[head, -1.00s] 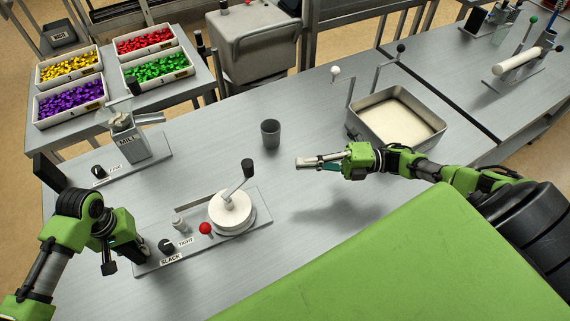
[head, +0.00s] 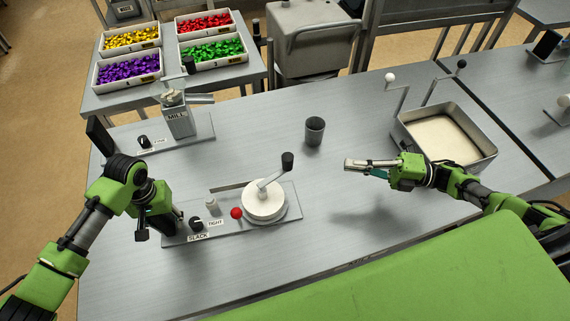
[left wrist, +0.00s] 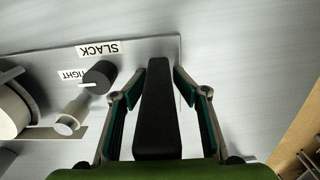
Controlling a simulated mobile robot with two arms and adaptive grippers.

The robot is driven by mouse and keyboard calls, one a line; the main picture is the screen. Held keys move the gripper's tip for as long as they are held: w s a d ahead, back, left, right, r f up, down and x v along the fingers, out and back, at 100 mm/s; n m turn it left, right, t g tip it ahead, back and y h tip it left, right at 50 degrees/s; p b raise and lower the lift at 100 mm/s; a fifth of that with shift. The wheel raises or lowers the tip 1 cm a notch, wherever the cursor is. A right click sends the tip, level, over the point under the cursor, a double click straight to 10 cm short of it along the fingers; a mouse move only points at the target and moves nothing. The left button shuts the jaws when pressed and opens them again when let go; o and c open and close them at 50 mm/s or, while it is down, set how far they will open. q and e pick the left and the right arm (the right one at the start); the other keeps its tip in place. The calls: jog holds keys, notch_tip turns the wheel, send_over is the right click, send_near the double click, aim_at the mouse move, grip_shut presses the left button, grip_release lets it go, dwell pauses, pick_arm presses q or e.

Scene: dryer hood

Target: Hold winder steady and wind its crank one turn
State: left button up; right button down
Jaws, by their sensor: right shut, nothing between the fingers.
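The winder's grey base plate (head: 285,217) lies on the bench, with a white drum (head: 262,206) and a crank with black handle (head: 288,160) pointing up to the back right. A red ball (head: 237,213) and the SLACK/TIGHT knob (head: 196,223) sit left of the drum. My left gripper (head: 148,222) is at the plate's left end. In the left wrist view its fingers (left wrist: 160,85) are open on either side of a black upright bar (left wrist: 157,115), with narrow gaps visible. My right gripper (head: 347,163) is shut and empty above the bench, right of the crank.
A mill (head: 179,120) stands behind the winder. A grey cup (head: 315,131) stands behind the crank, and a metal tray (head: 483,155) with pale contents is at the right. Bins of coloured pieces (head: 130,84) are on a side table. The bench in front of the winder is clear.

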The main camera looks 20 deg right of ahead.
pick_arm(q)
jog(key=shift+a, duration=0.1)
jog(key=shift+r, duration=0.2)
notch_tip(320, 180, up, 12)
jog(key=shift+f, duration=0.2)
dwell(0.3)
